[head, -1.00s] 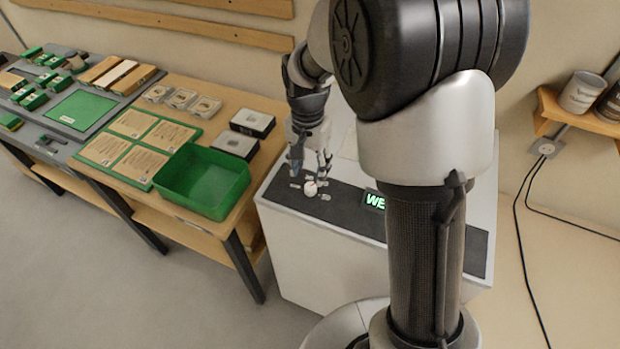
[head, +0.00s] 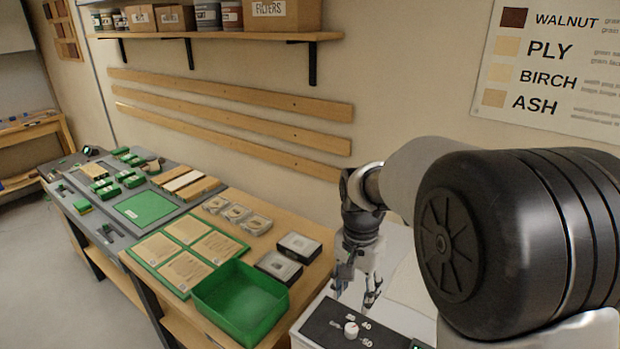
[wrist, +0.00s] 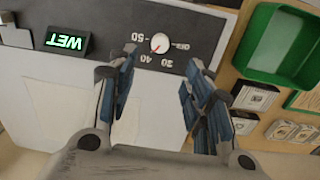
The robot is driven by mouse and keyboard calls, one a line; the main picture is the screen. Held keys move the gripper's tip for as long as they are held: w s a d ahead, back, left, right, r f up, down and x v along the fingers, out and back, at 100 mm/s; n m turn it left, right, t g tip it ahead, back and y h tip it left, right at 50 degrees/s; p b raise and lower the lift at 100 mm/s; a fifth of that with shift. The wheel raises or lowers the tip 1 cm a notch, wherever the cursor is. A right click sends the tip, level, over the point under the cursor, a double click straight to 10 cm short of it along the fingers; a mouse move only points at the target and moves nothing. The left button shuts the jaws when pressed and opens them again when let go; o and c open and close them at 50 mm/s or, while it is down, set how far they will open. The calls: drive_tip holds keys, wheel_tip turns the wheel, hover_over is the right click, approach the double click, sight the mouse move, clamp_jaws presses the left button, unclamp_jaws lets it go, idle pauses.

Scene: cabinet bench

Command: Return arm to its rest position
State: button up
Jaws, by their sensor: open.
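My gripper (head: 357,289) hangs fingers-down over the white cabinet with the dark control panel (head: 324,325). In the wrist view my gripper (wrist: 158,88) is open, its two blue-padded fingers spread apart with nothing between them. The white round dial (wrist: 160,43) lies beyond the fingertips on the panel, apart from them. The dial also shows in the head view (head: 351,329), just below the gripper. My arm reaches in from the right and hides part of the cabinet top.
A lit green WET display (wrist: 66,41) sits on the panel. An empty green bin (head: 240,303) stands on the wooden bench left of the cabinet, with small boxes (head: 299,247) behind it. Cards (head: 184,270) lie on a green board. Wall slats and a shelf (head: 215,37) are behind.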

drive_tip(key=s+r+n+t+b, duration=0.1)
drive_tip(key=s+r+n, duration=0.1)
drive_tip(key=s+r, duration=0.3)
drive_tip(key=s+r+n+t+b, duration=0.1)
drive_tip(key=s+r+n+t, duration=0.1)
drive_tip(key=s, duration=0.5)
drive_tip(key=s+f+n+t+b, duration=0.1)
drive_tip(key=s+n, duration=0.3)
drive_tip(key=s, duration=0.7)
drive_tip(key=shift+s+d+t, duration=0.15)
drive_tip(key=shift+t, duration=0.25)
